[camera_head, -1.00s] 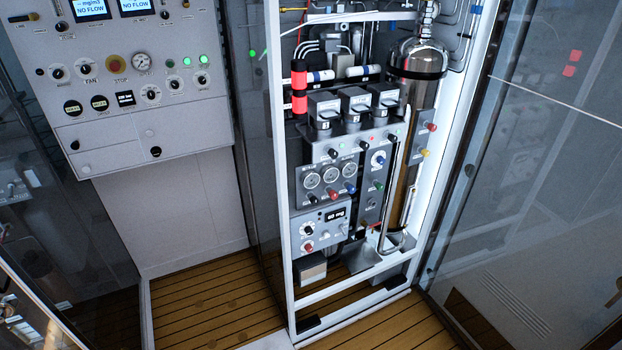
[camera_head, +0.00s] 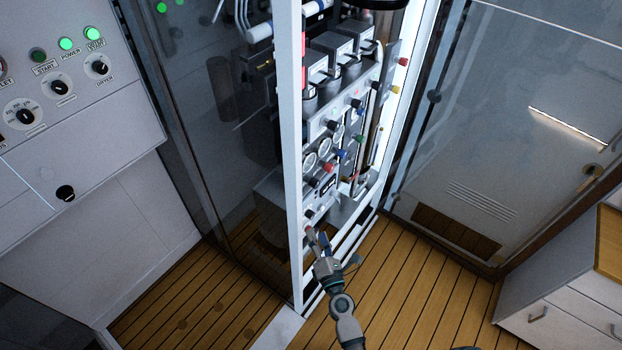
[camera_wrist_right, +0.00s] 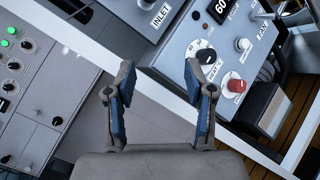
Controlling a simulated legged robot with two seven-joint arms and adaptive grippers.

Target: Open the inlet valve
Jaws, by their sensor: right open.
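My right gripper (camera_head: 319,240) is low at the front of the rack panel (camera_head: 322,125) in the head view. In the right wrist view my right gripper (camera_wrist_right: 158,78) is open, with its blue-padded fingers apart and nothing between them. A label reading INLET (camera_wrist_right: 160,13) shows at the top of that view, beyond the fingertips. I cannot tell which knob it marks. A black knob (camera_wrist_right: 206,56) with a white pointer sits just beyond the right finger. A red knob (camera_wrist_right: 236,84) is to its lower right. My left gripper is not in view.
A white rack post (camera_head: 290,120) stands close beside my right gripper. A control panel (camera_head: 60,110) with green lights is at the left. A glass door (camera_head: 510,120) and a drawer cabinet (camera_head: 560,300) are at the right. Wooden floor (camera_head: 410,280) lies open between.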

